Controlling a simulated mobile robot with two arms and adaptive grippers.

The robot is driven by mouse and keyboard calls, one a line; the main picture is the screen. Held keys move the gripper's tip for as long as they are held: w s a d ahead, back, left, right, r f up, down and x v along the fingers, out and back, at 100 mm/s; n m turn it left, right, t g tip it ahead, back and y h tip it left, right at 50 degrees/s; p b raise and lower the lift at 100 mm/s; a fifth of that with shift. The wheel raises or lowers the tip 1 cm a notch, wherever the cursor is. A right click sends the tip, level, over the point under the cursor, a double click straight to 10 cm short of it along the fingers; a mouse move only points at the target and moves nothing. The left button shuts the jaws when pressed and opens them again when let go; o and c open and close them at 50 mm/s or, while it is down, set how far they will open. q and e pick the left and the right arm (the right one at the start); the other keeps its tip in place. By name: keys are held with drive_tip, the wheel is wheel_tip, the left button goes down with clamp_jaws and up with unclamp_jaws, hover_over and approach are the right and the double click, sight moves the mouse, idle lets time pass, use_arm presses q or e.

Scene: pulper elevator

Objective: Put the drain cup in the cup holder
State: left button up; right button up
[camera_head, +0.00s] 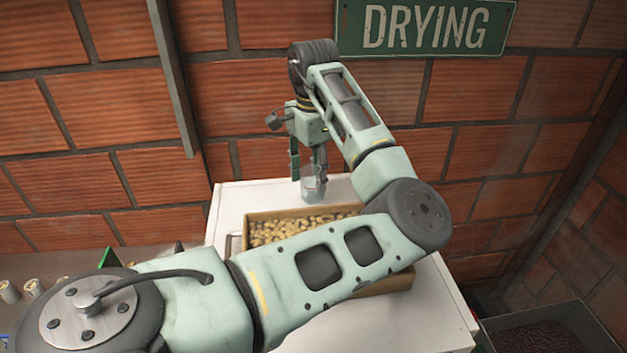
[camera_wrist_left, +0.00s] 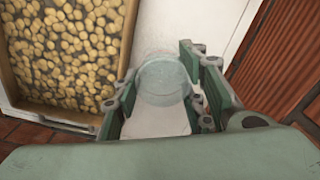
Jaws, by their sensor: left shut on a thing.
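The drain cup (camera_head: 312,184) is a clear, see-through cup at the back of the white cabinet top, behind the wooden tray. My left gripper (camera_head: 310,178) points down and is shut on it, with a finger on each side. In the left wrist view the cup (camera_wrist_left: 163,80) shows as a pale round rim between the green fingers of my left gripper (camera_wrist_left: 165,95). I cannot tell whether the cup touches the cabinet top. I cannot make out a cup holder in either view. My right gripper is not in view.
A wooden tray (camera_head: 262,214) of pale beans sits on the white cabinet (camera_head: 228,204), partly hidden by my left arm. A brick wall (camera_head: 265,110) with a green DRYING sign (camera_head: 425,27) stands close behind. A dark bin (camera_head: 540,325) is at lower right.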

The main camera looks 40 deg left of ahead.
sight(313, 184)
use_arm(q)
wheel_tip(313, 184, down, 2)
drive_tip(key=shift+s+f+p, duration=0.1)
drive_tip(key=shift+s+p, duration=0.05)
drive_tip(key=shift+p, duration=0.4)
drive_tip(key=shift+f, duration=0.5)
drive_tip(key=o, duration=0.9)
